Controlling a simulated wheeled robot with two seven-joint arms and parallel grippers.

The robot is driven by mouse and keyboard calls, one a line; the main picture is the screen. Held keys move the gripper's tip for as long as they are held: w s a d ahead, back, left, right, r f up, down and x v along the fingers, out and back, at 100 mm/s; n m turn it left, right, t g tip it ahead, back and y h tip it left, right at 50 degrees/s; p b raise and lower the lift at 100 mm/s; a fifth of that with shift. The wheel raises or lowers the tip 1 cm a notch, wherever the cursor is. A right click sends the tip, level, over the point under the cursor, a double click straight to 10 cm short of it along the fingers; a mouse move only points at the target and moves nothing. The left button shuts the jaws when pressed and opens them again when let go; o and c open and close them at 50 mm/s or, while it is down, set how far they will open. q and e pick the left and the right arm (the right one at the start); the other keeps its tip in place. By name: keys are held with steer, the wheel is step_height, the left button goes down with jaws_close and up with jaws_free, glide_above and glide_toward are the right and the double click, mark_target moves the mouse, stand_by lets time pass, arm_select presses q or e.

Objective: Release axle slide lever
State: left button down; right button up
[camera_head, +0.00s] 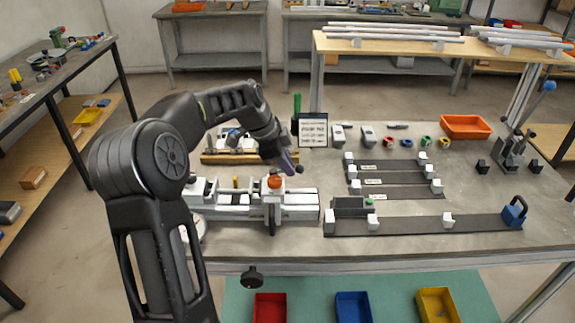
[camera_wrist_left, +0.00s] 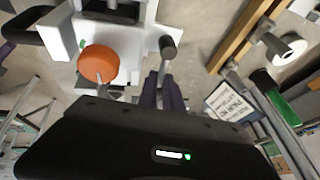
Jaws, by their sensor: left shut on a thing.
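The axle slide jig is a white and grey fixture (camera_head: 300,205) on the front left of the table. An orange knob (camera_head: 276,182) stands on it, and it also shows in the left wrist view (camera_wrist_left: 98,64). My left gripper (camera_head: 290,163) reaches down just behind the orange knob. Its purple fingers (camera_wrist_left: 160,95) are shut on a thin grey lever with a dark round end (camera_wrist_left: 168,46). The dark end also shows beside the fingertips in the head view (camera_head: 299,169). The lever's lower part is hidden. My right gripper is not in view.
A wooden rail (camera_head: 222,158) and a sign board (camera_head: 313,131) stand behind the jig. Dark rails with white blocks (camera_head: 400,222) lie to the right. Red (camera_head: 270,307), blue (camera_head: 353,307) and yellow (camera_head: 437,305) bins are at the front. An orange bin (camera_head: 466,127) sits back right.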

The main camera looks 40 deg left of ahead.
arm_select(q)
steer(key=shift+w+a+n, duration=0.1)
steer(key=shift+w+n, duration=0.05)
steer(key=shift+n, duration=0.15)
stand_by(0.8)
steer(key=shift+w+n+y+b, duration=0.1)
steer(key=shift+n+y+b, duration=0.3)
steer(key=shift+n+b, duration=0.15)
steer(key=shift+w+a+r+n+g+y+b, duration=0.15)
steer(key=shift+a+n+g+y+b, duration=0.5)
steer(key=shift+n, duration=2.05)
steer(key=shift+w+a+f+n+g+y+b, duration=0.15)
steer(key=shift+a+n+y, duration=1.05)
steer(key=shift+n, duration=1.55)
steer(key=shift+w+a+r+n+g+y+b, duration=0.1)
steer(key=shift+w+a+n+g+y+b, duration=0.55)
steer(key=shift+n, duration=2.05)
steer(key=shift+s+t+y, duration=0.35)
steer(key=shift+s+y, duration=0.05)
steer(key=shift+s, duration=0.1)
steer(key=c, duration=1.8)
jaws_free()
